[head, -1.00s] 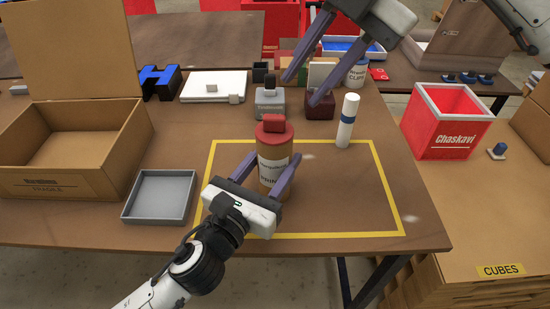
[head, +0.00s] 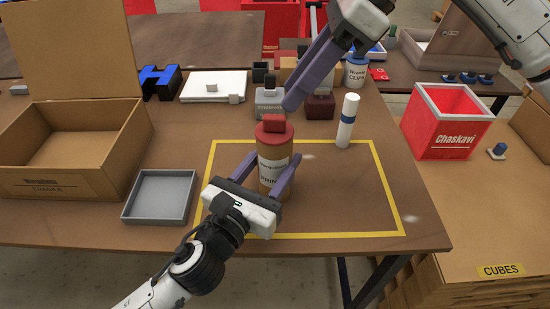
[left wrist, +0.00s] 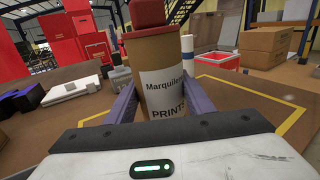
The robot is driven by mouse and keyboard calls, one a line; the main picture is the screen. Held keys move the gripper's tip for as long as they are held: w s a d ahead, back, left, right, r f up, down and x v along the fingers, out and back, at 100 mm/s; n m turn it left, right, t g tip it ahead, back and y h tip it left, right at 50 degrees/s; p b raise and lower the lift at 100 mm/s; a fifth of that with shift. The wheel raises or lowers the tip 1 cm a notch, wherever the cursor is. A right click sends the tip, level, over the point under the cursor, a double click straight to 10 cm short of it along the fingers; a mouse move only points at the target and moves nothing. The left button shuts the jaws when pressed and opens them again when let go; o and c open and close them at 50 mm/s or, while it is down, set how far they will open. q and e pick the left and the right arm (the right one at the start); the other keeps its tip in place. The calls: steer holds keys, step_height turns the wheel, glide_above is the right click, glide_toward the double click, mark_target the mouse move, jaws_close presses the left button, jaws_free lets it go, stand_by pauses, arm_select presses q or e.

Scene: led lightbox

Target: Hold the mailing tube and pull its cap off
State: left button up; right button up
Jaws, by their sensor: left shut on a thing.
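The mailing tube (head: 272,172) is a brown upright cylinder with a white label reading PRINTS. It stands inside the yellow outline on the table and also fills the middle of the left wrist view (left wrist: 165,85). Its red cap (head: 274,132) with a raised block on top sits on the tube. My left gripper (head: 268,180) is shut on the tube's body from the front, one finger on each side. My right gripper (head: 290,104) hangs above and just right of the cap, not touching it. Its fingers overlap in this view, so its opening is unclear.
A white bottle with a blue band (head: 347,122) stands right of the tube. A grey tray (head: 160,222) and an open cardboard box (head: 50,178) are at left. A red box (head: 450,142) is at right.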

mark_target(276, 116)
steer(key=shift+a+f+n, duration=0.2)
steer(key=shift+f+n, duration=0.15)
steer(key=shift+n, duration=0.25)
steer(key=x, duration=0.6)
steer(key=shift+s+a+f, duration=0.1)
steer(key=shift+f, duration=0.15)
steer(key=shift+f, duration=0.15)
jaws_close()
steer(key=shift+r, duration=0.2)
steer(key=shift+r, duration=1.05)
